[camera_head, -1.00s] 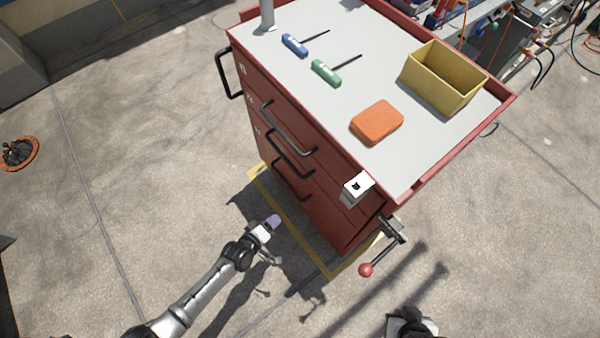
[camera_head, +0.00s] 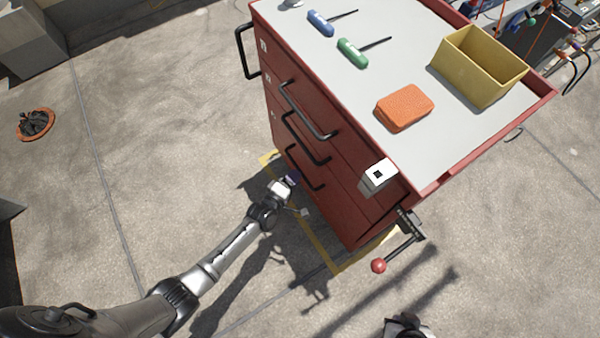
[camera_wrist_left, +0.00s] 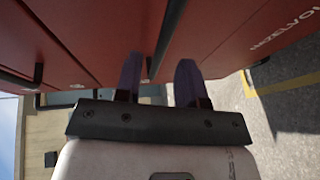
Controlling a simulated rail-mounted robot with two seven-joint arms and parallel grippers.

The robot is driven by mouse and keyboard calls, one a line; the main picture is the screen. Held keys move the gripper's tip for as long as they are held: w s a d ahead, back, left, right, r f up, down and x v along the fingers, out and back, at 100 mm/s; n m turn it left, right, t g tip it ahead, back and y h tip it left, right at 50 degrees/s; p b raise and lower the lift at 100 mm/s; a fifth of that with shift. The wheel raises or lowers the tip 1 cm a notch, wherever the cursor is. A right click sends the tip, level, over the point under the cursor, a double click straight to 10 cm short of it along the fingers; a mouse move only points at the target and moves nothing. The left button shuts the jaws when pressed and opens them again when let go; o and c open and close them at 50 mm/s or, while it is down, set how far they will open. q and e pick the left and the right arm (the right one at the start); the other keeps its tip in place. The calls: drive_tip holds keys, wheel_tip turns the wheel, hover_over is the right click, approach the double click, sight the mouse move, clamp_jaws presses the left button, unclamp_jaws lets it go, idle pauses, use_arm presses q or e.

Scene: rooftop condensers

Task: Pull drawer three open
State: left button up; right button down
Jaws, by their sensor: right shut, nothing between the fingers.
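A red tool cabinet (camera_head: 345,205) stands in the middle of the head view. Its stacked drawers have black bar handles and small number labels; the fronts look flush. The lowest visible handle (camera_head: 303,168), apparently drawer three's, is on the lower front. My left gripper (camera_head: 293,180) is close to that handle, low in front of the cabinet. In the left wrist view its two purple fingers (camera_wrist_left: 158,80) are apart, with a dark bar end showing between them; contact cannot be told. My right gripper (camera_head: 405,327) shows only partly at the bottom edge, away from the cabinet.
A white box (camera_head: 378,177) and a lever with a red knob (camera_head: 378,265) stick out at the cabinet's near corner. On top are a yellow bin (camera_head: 478,68), an orange block (camera_head: 404,107), and blue (camera_head: 320,23) and green (camera_head: 351,53) tools.

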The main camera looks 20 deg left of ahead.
sight(300, 170)
use_arm(q)
drive_tip(key=shift+b+x, duration=0.75)
drive_tip(key=shift+x, duration=1.35)
clamp_jaws()
